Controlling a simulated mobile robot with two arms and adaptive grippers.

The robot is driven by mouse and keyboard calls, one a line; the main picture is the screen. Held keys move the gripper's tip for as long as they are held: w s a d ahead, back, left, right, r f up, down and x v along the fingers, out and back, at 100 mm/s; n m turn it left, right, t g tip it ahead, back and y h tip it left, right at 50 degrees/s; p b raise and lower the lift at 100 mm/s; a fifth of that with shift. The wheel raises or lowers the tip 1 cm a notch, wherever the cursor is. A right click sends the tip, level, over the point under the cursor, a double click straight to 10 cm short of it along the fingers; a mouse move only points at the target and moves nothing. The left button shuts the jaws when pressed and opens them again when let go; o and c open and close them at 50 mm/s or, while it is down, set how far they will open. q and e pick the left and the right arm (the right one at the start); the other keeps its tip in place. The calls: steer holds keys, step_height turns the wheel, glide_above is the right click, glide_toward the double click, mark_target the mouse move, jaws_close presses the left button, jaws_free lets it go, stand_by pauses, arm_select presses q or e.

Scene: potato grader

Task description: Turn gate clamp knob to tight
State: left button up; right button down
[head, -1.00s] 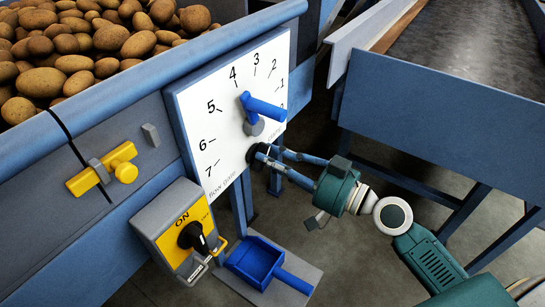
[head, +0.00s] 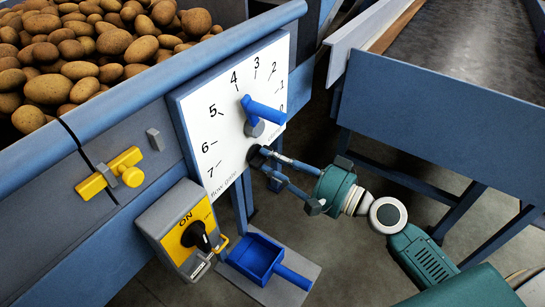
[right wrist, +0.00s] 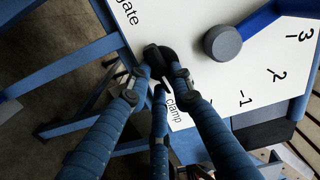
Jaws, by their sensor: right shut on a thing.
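The gate clamp knob (head: 256,156) is a small black knob at the lower edge of the white dial plate (head: 222,150), beside the printed word "clamp". My right gripper (head: 266,160) is shut on it, coming from the lower right. In the right wrist view the black knob (right wrist: 158,56) sits between my right fingertips (right wrist: 164,76), which partly hide it. My left gripper is not in view.
A yellow switch box (head: 187,240) with a black rotary handle is at lower left, and a blue scoop (head: 254,257) lies beside it. A yellow latch (head: 110,174) is on the hopper side. Potatoes (head: 85,50) fill the hopper. A blue-framed conveyor (head: 440,115) stands at right.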

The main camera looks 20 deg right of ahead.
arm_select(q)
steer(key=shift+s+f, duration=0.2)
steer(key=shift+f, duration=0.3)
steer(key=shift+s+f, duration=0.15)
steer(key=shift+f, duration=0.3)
arm_select(e)
steer(key=shift+m, duration=0.8)
steer(key=c, duration=1.5)
jaws_free()
steer(key=v, duration=1.2)
steer(key=shift+d, duration=0.1)
